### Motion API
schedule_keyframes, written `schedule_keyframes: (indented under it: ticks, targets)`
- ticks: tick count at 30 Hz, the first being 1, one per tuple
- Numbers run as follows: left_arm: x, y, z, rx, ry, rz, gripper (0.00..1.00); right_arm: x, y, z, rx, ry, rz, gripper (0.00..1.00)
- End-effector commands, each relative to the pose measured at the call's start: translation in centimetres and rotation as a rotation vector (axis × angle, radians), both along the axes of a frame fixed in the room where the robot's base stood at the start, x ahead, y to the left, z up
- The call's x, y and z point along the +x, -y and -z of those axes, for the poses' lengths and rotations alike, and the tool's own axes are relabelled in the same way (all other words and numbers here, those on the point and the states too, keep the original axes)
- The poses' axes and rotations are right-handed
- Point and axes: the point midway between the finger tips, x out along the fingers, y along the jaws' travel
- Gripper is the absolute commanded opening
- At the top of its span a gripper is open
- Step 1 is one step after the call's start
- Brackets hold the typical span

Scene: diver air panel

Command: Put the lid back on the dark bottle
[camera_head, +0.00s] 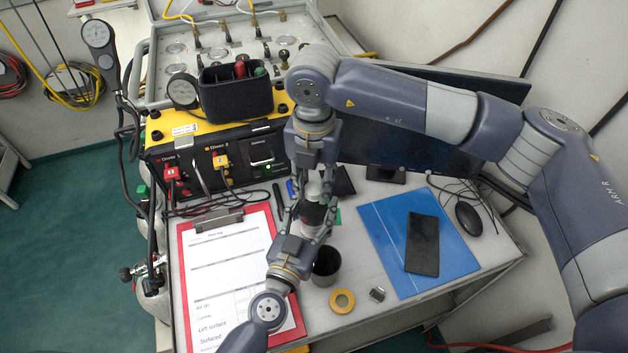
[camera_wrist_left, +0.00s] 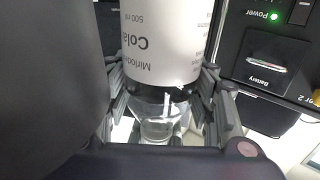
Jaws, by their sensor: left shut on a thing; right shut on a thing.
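The dark bottle (camera_head: 312,213) is between my two grippers above the desk, with its axis running between them. My left gripper (camera_head: 308,226) comes from below in the head view, its fingers around the bottle's clear end. The left wrist view shows the white cola label (camera_wrist_left: 165,40) upside down and the clear narrowing part between the left fingers (camera_wrist_left: 165,100). My right gripper (camera_head: 316,190) comes from above in the head view and is shut around the bottle's far end. The fingers hide much of the bottle. I cannot make out the lid.
A black cup (camera_head: 326,268), a yellow tape roll (camera_head: 342,301) and a small metal piece (camera_head: 377,294) lie close by. A clipboard (camera_head: 186,290) is at left, a blue folder (camera_head: 385,250) with a dark phone (camera_head: 422,245) at right. The yellow-black air panel (camera_head: 235,150) and monitor (camera_head: 405,150) stand behind.

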Motion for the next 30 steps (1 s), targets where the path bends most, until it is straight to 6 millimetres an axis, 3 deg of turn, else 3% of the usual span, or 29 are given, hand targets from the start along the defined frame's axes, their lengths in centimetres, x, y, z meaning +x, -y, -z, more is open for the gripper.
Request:
schedule_keyframes:
  ticks: [1,4,17,30]
  targets:
    - [0.0,0.0,0.0,0.001,0.000,0.001,0.00,0.1,0.0,0.0,0.000,0.003,0.001,0.30]
    - [0.0,0.0,0.0,0.001,0.000,0.001,0.00,0.1,0.0,0.0,0.000,0.003,-0.001,0.51]
    - [0.0,0.0,0.0,0.000,0.000,0.001,0.00,0.1,0.0,-0.8,0.000,0.003,-0.003,0.51]
    - [0.0,0.0,0.0,0.000,0.000,0.000,0.00,0.1,0.0,-9.3,0.001,0.004,-0.003,0.51]
